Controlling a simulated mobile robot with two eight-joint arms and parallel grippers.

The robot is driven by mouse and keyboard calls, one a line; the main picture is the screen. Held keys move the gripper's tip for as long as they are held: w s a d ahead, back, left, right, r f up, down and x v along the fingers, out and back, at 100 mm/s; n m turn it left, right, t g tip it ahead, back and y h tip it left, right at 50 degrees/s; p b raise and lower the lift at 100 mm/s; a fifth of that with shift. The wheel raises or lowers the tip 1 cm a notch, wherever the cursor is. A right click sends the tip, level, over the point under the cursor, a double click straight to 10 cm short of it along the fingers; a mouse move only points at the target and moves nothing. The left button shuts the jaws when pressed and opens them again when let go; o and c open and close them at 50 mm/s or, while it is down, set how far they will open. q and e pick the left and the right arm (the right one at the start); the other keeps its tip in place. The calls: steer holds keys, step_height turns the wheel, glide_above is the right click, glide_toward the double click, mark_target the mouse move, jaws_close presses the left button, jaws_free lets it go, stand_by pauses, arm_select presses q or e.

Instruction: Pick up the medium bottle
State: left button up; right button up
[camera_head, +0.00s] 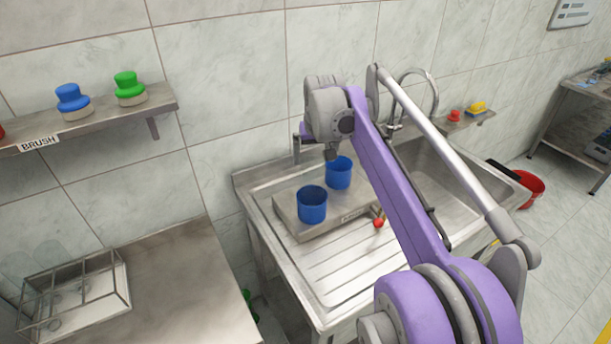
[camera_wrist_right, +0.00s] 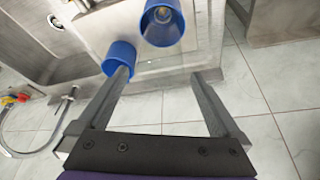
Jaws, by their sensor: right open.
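No thing is clearly recognisable as a medium bottle. Two blue cup-like containers stand upright on a raised metal stand at the sink: the near one (camera_head: 312,205) and the far one (camera_head: 339,174). In the right wrist view, the near one (camera_wrist_right: 162,24) shows its open top with something pale inside, and the far one (camera_wrist_right: 117,55) is partly behind a finger. My right gripper (camera_wrist_right: 160,75) is open, with nothing seen between its fingers. In the head view, its wrist hangs just above the far container. My left gripper is not in view.
The metal stand (camera_head: 290,222) carries a red-tipped lever (camera_head: 378,222). The sink (camera_head: 330,282) has a ribbed drainboard and a tap. A wall shelf (camera_head: 100,120) holds a blue (camera_head: 72,98) and a green brush (camera_head: 128,85).

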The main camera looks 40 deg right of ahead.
steer(key=x, duration=0.4)
steer(key=shift+f, duration=0.25)
steer(key=x, duration=0.6)
steer(key=shift+a, duration=0.1)
steer(key=shift+s, duration=0.1)
steer(key=c, duration=1.1)
step_height(320, 180, up, 9)
steer(key=shift+r+p, duration=0.1)
steer(key=shift+p, duration=0.2)
step_height(320, 180, up, 7)
steer(key=p, duration=0.2)
steer(key=shift+p, duration=0.3)
step_height(320, 180, up, 7)
glide_above(311, 155)
steer(key=s, duration=0.1)
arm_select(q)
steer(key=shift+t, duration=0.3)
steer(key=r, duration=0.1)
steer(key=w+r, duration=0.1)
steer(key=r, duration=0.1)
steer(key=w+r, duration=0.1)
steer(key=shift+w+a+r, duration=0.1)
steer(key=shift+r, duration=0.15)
arm_select(e)
steer(key=shift+a+r, duration=0.25)
steer(key=shift+r, duration=0.2)
